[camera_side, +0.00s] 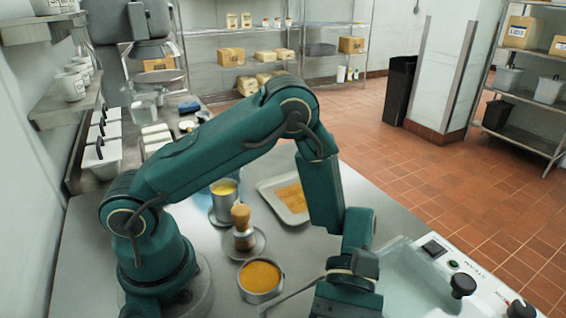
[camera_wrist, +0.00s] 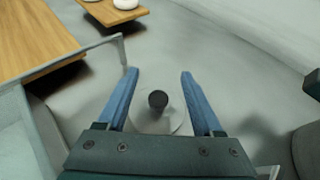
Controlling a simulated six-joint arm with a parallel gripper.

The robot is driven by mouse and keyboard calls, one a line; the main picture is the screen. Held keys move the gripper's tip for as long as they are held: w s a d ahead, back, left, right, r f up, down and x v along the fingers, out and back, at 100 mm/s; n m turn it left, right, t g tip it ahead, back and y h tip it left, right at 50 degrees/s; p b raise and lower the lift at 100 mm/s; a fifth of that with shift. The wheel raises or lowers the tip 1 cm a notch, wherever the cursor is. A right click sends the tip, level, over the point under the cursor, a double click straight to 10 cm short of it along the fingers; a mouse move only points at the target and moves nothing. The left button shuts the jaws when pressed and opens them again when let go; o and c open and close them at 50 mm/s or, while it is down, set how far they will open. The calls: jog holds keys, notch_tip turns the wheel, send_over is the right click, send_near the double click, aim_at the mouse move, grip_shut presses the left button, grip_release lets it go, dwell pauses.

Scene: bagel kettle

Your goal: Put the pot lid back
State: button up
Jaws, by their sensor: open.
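In the wrist view, a round black knob (camera_wrist: 158,98) stands on a small pale disc (camera_wrist: 178,122), which looks like the pot lid. My gripper (camera_wrist: 160,72) is open, with its blue fingers on either side of the knob in the picture. No finger visibly touches the knob, and I cannot tell how far below the fingers it is. The gripper body hides the near part of the disc. In the side view, my wrist is at the bottom edge and the fingers are out of sight. I cannot make out this lid there.
In the wrist view, a wooden board (camera_wrist: 35,38) and a smaller one (camera_wrist: 112,12) with a white round piece lie beyond a metal rail (camera_wrist: 75,52). In the side view, an orange-filled pot (camera_side: 260,277), a tray (camera_side: 270,192) and a panel with black knobs (camera_side: 463,285) surround my arm.

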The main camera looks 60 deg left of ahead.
jog(key=shift+f, duration=0.4)
notch_tip(320, 180, down, 2)
jog(key=shift+f, duration=0.2)
jog(key=shift+x, duration=1.15)
jog(key=shift+s+d+f, duration=0.1)
jog(key=shift+s+d, duration=0.1)
jog(key=shift+s, duration=0.05)
grip_shut()
